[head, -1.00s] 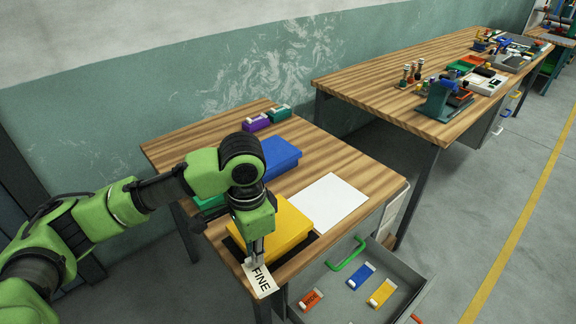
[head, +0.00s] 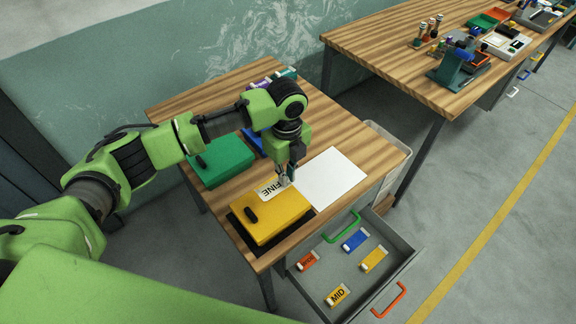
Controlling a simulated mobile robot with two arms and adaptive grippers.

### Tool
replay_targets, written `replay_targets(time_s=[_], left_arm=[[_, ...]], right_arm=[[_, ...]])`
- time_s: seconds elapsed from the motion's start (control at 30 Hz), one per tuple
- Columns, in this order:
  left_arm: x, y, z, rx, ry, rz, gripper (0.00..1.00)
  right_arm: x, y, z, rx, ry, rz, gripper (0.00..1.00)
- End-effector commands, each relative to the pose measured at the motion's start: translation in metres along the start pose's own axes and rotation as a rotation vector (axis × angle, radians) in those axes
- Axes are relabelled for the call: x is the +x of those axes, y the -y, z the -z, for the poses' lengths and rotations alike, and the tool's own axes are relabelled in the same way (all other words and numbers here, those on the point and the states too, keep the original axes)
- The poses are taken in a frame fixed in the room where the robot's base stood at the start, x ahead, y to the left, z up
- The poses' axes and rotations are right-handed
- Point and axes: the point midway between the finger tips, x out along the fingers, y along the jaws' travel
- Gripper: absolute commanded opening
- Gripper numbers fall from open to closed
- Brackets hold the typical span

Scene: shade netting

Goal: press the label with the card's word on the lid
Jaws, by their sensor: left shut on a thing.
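My left gripper (head: 287,180) is shut on a white card (head: 270,190) printed FINE. It holds the card over the far right part of the yellow lid (head: 275,220); I cannot tell whether the card touches it. The yellow lid has a dark handle (head: 251,216) and sits at the front of the near table, on a black patch. A green lid (head: 222,160) with a dark handle lies behind it to the left. A blue lid is mostly hidden behind my arm. My right gripper is not in view.
An open grey drawer (head: 398,262) below the table holds a yellow MID label (head: 338,296), an orange label (head: 307,261), a blue label (head: 355,240) and another yellow label (head: 374,259). A white sheet (head: 333,178) lies right of the yellow lid. A second table (head: 390,60) stands behind.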

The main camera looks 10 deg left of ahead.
Motion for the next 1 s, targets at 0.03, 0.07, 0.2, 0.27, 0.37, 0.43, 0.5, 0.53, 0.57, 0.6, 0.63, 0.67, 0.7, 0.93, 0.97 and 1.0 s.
replay_targets(time_s=[0.03, 0.07, 0.2, 0.27, 0.37, 0.43, 0.5, 0.53, 0.57, 0.6, 0.63, 0.67, 0.7, 0.93, 0.97, 1.0], left_arm=[[0.001, 0.000, 0.000, 0.003, 0.000, 0.000, 0.03], [0.001, 0.000, 0.000, 0.003, 0.000, 0.000, 0.03], [0.001, 0.000, 0.000, 0.002, 0.000, 0.000, 0.03], [0.001, 0.000, 0.000, 0.002, 0.000, 0.000, 0.03], [0.000, 0.000, 0.000, 0.002, 0.000, 0.000, 0.03], [-0.001, 0.000, 0.000, 0.001, 0.000, 0.000, 0.03], [-0.001, 0.000, -0.001, 0.001, 0.000, 0.001, 0.03], [-0.002, 0.000, -0.001, 0.001, 0.000, 0.001, 0.03], [-0.002, 0.000, -0.001, 0.001, 0.001, 0.002, 0.03], [0.005, 0.000, -0.001, 0.001, 0.001, 0.002, 0.03], [0.008, 0.000, -0.001, 0.001, 0.001, 0.002, 0.03], [0.010, 0.000, -0.001, 0.001, 0.001, 0.002, 0.03], [0.014, 0.000, -0.001, 0.002, 0.001, 0.002, 0.03], [0.037, 0.000, 0.000, 0.002, 0.000, 0.001, 0.03], [0.040, 0.000, -0.001, 0.001, 0.000, 0.001, 0.03], [0.044, 0.000, -0.001, 0.001, 0.001, 0.001, 0.03]], right_arm=[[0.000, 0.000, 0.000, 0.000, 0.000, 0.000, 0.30], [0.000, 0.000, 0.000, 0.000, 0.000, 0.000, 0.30], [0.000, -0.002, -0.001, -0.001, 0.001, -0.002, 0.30], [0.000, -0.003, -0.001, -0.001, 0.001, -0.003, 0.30], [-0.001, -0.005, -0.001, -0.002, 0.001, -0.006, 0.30], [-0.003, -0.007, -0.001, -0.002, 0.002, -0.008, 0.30], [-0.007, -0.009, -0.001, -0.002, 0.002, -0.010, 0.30], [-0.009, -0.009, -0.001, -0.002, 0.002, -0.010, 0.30], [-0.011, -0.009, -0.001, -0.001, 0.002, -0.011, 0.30], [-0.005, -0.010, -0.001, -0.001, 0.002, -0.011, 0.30], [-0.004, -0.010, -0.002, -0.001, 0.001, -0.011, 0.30], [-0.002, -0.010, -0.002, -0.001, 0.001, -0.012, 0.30], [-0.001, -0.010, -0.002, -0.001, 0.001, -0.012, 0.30], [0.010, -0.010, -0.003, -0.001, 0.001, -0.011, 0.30], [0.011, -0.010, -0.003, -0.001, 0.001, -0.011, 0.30], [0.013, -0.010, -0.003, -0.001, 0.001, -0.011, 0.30]])
